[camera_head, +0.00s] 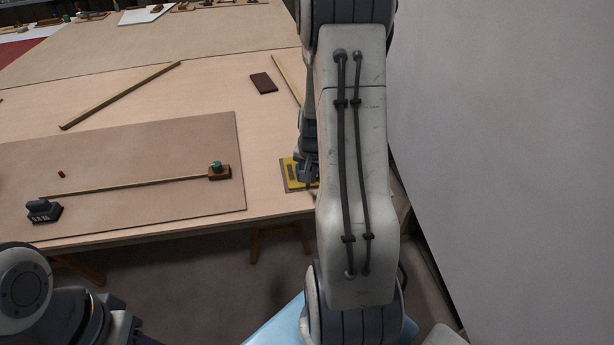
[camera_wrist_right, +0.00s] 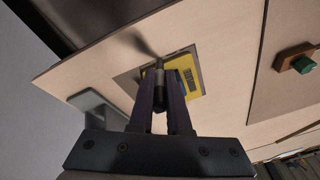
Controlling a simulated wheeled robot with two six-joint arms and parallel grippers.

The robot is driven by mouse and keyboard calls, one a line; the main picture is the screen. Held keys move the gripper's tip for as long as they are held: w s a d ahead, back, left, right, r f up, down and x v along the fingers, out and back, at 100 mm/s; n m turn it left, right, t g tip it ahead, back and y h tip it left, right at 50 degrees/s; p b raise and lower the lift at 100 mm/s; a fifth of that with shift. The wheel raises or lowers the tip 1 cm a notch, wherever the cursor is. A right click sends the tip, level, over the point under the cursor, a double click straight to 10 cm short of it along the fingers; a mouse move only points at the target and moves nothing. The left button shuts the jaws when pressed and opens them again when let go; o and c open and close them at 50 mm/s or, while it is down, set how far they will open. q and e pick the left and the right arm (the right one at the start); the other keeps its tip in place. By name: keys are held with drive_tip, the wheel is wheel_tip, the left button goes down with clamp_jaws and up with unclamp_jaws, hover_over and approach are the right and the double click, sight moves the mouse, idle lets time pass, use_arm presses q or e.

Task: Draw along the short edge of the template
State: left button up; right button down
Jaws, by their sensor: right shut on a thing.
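My right gripper (camera_wrist_right: 160,75) is shut on a small dark, slim thing (camera_wrist_right: 159,64), perhaps a marking tool; its tip is hard to make out. It is over a flat piece with a yellow face and dark print (camera_wrist_right: 184,88), near the table's edge. This yellow piece (camera_head: 290,174) also shows in the head view, partly behind my right arm. I cannot tell whether the held thing touches it. Which piece is the template is unclear; a large brown sheet (camera_head: 110,160) lies to the left. My left arm is at the lower left, its fingertips not discernible.
On the brown sheet lie a thin batten (camera_head: 140,185), a block with a green knob (camera_head: 218,171) and a dark weight (camera_head: 43,210). Beyond are a long strip (camera_head: 120,95) and a dark red block (camera_head: 263,83). A grey wall (camera_head: 510,140) stands at the right.

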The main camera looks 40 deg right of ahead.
drive_tip(key=shift+s+d+b, duration=0.25)
drive_tip(key=shift+d+b, duration=0.05)
drive_tip(key=shift+d, duration=0.05)
drive_tip(key=shift+d, duration=0.1)
drive_tip(key=shift+s+d+b, duration=0.2)
drive_tip(key=shift+d+b, duration=0.05)
drive_tip(key=shift+b, duration=0.05)
drive_tip(key=shift+d, duration=0.1)
drive_tip(key=shift+s, duration=0.1)
drive_tip(key=shift+s+d+b, duration=0.25)
drive_tip(key=shift+d+b, duration=0.05)
drive_tip(key=shift+d, duration=0.15)
drive_tip(key=shift+s+d, duration=0.1)
drive_tip(key=shift+d, duration=0.15)
drive_tip(key=shift+r, duration=0.1)
